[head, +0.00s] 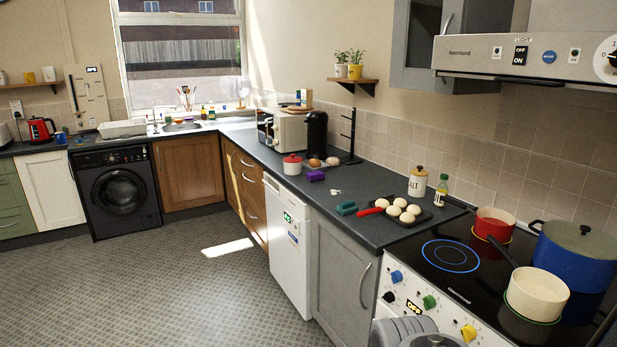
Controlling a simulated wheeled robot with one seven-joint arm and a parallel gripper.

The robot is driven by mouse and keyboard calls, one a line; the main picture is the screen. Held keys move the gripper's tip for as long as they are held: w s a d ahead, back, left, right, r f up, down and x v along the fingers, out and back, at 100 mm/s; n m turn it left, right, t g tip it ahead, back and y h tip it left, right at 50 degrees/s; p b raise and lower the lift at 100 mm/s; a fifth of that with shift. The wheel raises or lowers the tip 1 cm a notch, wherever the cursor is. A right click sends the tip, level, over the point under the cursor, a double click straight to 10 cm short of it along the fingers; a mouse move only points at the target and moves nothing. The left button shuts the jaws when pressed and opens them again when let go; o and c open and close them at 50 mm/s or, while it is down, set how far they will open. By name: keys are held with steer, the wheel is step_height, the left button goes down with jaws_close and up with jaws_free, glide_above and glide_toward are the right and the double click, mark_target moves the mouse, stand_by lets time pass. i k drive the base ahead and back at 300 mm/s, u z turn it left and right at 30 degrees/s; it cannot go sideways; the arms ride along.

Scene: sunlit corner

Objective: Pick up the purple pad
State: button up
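The purple pad (314,176) is a small block lying on the dark countertop, near its front edge above the white appliance. Grey rounded parts of my own body show at the bottom edge. My gripper's fingers are not in view, so its state does not show.
A teal item (346,209) and a black tray (430,218) of pale round pieces lie nearer. The stove (455,262) holds pots. The floor (190,290) is clear.

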mark_target(317, 175)
steer(key=u, duration=0.25)
steer(key=i, duration=2)
steer(key=u, duration=0.65)
steer(key=i, duration=1.5)
steer(key=u, duration=0.2)
